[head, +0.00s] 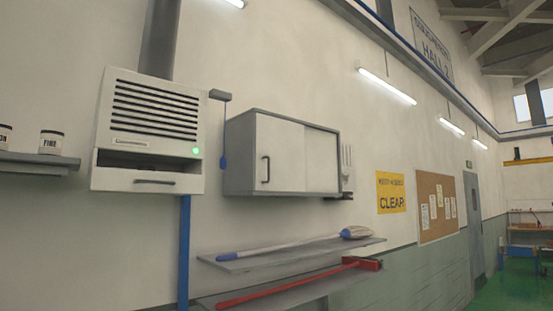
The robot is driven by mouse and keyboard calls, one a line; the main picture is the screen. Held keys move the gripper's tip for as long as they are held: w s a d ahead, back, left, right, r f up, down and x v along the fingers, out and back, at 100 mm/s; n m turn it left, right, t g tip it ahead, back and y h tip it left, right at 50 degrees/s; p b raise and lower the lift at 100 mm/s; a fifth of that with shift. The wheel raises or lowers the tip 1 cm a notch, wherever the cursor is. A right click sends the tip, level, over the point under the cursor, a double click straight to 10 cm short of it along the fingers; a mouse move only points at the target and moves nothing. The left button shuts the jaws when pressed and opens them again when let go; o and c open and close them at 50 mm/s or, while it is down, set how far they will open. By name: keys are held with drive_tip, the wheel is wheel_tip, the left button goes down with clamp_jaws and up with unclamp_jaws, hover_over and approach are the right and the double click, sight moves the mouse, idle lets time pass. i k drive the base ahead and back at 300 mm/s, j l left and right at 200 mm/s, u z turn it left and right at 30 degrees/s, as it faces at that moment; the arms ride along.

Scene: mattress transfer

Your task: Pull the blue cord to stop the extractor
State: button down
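The extractor (152,125) is a white slatted box on the wall at the left, under a grey duct. A green light (195,151) glows on its lower right front. The blue cord (225,137) hangs from a grey bracket (220,95) just right of the extractor. A blue pull (223,163) is at its lower end. The cord hangs close to the left side of a grey-white wall cabinet. My gripper is not in view.
The wall cabinet (293,157) has its doors closed. Below it, two shelves hold a blue-headed brush (356,232) and a red-handled tool (290,287). A left shelf (36,159) holds tins. The space before the wall looks free.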

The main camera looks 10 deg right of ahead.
sight(223, 164)
drive_tip(key=i+j+z, duration=0.3)
drive_tip(key=i+j, duration=0.35)
drive_tip(key=i+j+z, duration=0.3)
drive_tip(key=i+j, duration=0.4)
drive_tip(key=j, duration=0.15)
